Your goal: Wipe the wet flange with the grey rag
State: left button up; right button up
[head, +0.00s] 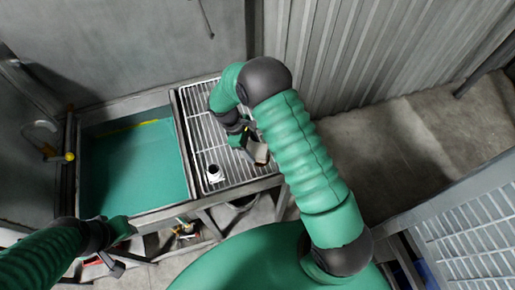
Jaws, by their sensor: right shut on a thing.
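A small white flange (214,173) lies on the metal wire rack (199,137), near its front left corner. My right gripper (249,139) is over the right side of the rack, to the right of and behind the flange and apart from it. It is shut on a small grey-brown cloth-like piece, which looks like the grey rag (261,153). My own wrist hides part of the grip. My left gripper (120,252) is low at the left, in front of the tank. It is small and dark, and I cannot tell whether its jaws are open.
A tank of green liquid (135,170) adjoins the rack on the left, with a yellow-tipped pipe (69,157) at its left edge. A corrugated wall (335,50) stands behind. Loose items lie below the bench. A barred panel (470,235) is at the right.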

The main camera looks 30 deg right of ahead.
jog(key=shift+r, duration=0.1)
notch_tip(320, 180, up, 6)
jog(key=p, duration=0.5)
dwell(0.4)
jog(key=a+m+b, duration=0.1)
jog(key=b, duration=0.1)
jog(key=s+m+y+b, duration=0.1)
jog(key=m+b, duration=0.1)
jog(key=a+m+g+b, duration=0.1)
jog(key=m+b, duration=0.1)
jog(key=shift+s+a+y, duration=0.3)
jog(key=shift+s, duration=0.1)
jog(key=a+r+m, duration=0.1)
jog(key=s+a+m+y+b, duration=0.1)
jog(key=a+r+m+b, duration=0.1)
jog(key=m, duration=0.1)
jog(key=shift+s+r+y, duration=0.3)
jog(key=shift+s+r, duration=0.05)
jog(key=shift+d, duration=0.15)
